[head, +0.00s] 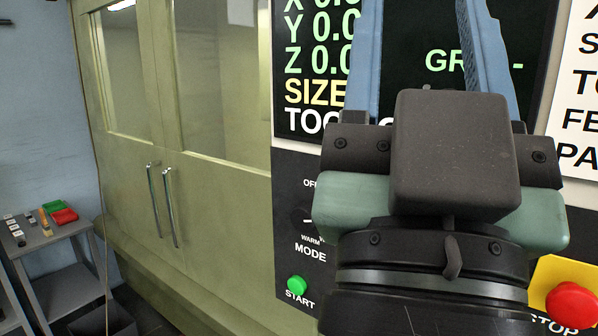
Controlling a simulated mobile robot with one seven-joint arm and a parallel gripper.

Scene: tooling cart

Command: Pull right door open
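The right door (222,210) of the olive-green machine is a flat panel with a window in its upper part. It appears closed against the left door (122,180). The right door's handle (170,208) is a vertical metal bar beside the seam. The left door's handle (153,199) is a similar bar just left of it. My gripper (425,25) is at the right of the head view, in front of the control panel, well right of both handles. Its two blue fingers are wide apart with nothing visible between them. The fingertips run past the top edge.
The control panel (300,165) has a display, a green start button (297,284) and a red stop button (572,304). A grey cart (50,240) with green and red blocks and small parts stands at the left. Dark floor shows between cart and machine.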

